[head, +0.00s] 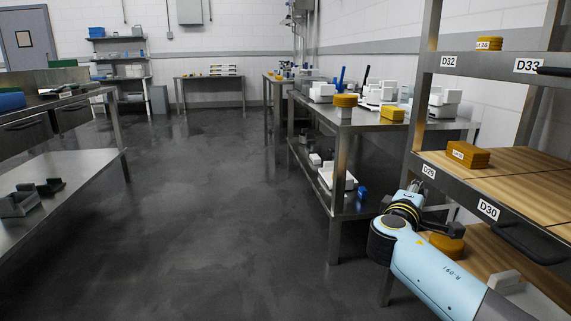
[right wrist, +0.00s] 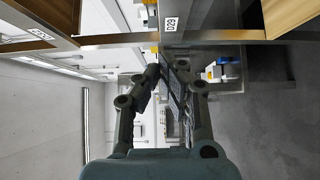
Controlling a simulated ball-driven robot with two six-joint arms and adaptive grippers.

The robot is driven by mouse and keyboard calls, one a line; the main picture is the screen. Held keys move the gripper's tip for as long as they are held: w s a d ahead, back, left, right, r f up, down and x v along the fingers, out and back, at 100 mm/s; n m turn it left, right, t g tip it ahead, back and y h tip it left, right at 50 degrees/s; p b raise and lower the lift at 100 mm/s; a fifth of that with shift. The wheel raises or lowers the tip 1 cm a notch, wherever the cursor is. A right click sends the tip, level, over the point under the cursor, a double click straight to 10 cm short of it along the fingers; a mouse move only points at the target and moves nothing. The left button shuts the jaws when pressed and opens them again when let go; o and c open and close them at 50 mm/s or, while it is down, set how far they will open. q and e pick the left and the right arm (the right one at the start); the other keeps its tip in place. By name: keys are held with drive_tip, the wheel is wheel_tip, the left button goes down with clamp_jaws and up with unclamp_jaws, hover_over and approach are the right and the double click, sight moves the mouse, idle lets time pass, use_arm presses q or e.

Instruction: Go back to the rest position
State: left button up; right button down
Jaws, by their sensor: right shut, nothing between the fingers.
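My right arm comes in from the lower right in the head view, light blue, in front of the metal rack (head: 433,172). My right gripper (head: 416,188) is at the arm's far end, near the rack's left post by the D29 label, and is small and partly hidden there. In the right wrist view my right gripper (right wrist: 163,66) has its dark fingers together with nothing between them. The D29 label (right wrist: 171,24) shows just above the fingertips. My left gripper is not in view.
Another table (head: 75,190) stands at left. The dark floor (head: 200,220) between is clear.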

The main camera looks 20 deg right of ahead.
drive_tip(key=s+a+f+n+g+y+p, duration=0.1)
drive_tip(key=s+a+f+g+y+p, duration=0.25)
drive_tip(key=s+f, duration=1.05)
drive_tip(key=s+a+f+g+y+p, duration=0.3)
drive_tip(key=s+a+f+y+p, duration=0.15)
drive_tip(key=s+f, duration=0.9)
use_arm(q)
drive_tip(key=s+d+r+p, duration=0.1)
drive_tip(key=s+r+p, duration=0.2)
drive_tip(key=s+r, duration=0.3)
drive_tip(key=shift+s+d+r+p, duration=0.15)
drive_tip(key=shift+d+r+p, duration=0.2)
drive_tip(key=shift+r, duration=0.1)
use_arm(e)
drive_tip(key=s+a+f+m+g+y, duration=0.1)
drive_tip(key=s+a+f+m+y, duration=0.1)
drive_tip(key=s, duration=0.7)
drive_tip(key=s+a+f+m+g+y, duration=0.1)
drive_tip(key=s+a+f, duration=0.3)
drive_tip(key=s, duration=0.5)
drive_tip(key=s+a+f+m+g+y, duration=0.1)
drive_tip(key=s+a+f+m+y, duration=0.2)
drive_tip(key=s+a, duration=0.3)
drive_tip(key=s+f+m, duration=0.1)
drive_tip(key=s, duration=0.2)
